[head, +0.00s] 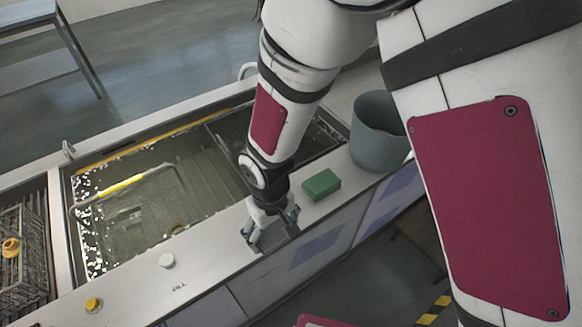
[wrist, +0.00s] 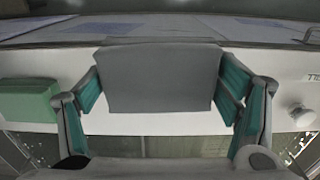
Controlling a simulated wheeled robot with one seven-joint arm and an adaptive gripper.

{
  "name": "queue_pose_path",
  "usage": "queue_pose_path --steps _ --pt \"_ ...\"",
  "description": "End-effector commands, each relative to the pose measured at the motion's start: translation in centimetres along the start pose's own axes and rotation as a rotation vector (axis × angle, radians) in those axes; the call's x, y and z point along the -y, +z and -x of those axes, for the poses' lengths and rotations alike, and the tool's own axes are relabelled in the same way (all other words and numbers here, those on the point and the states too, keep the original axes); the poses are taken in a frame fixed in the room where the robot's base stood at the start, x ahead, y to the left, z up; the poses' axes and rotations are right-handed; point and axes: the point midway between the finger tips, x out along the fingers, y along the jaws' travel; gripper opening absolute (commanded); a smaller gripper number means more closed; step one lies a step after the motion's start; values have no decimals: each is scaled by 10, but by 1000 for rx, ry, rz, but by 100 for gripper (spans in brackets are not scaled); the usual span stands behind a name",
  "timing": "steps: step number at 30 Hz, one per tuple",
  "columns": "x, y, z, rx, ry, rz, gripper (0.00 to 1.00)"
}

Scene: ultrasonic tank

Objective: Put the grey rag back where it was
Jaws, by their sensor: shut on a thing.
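The grey rag (wrist: 160,80) is a flat grey piece between my gripper's two teal-padded fingers in the wrist view. My gripper (head: 271,230) is shut on it. In the head view my gripper points down over the pale front ledge (head: 212,254) of the tank, close to the ledge's outer edge. The rag is mostly hidden there by the fingers. I cannot tell whether the rag touches the ledge.
A green block (head: 321,185) lies on the ledge just right of my gripper, with a grey-blue bin (head: 377,132) beyond it. White (head: 167,260) and yellow (head: 93,304) knobs stand to the left. The liquid-filled tank (head: 140,205) lies behind; a wire basket (head: 22,262) is at far left.

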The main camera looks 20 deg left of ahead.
Motion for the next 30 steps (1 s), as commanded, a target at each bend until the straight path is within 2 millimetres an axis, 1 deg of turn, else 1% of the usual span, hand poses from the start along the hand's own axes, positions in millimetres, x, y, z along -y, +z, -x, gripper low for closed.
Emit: queue_pose_path --steps 1,6,9,12,18,24,27,30 --pt "-8 -11 -1 -1 0 -4 42" --pt "-32 -43 -5 0 -1 -3 42" --pt "-43 -58 -7 0 -1 -2 42" --pt "-50 -68 -8 1 0 0 42" --pt "-60 -80 -9 0 0 0 42" --pt "-58 -78 -36 4 -1 2 42" --pt "-58 -79 -42 1 0 2 42" --pt "-59 -79 -45 1 0 2 42"
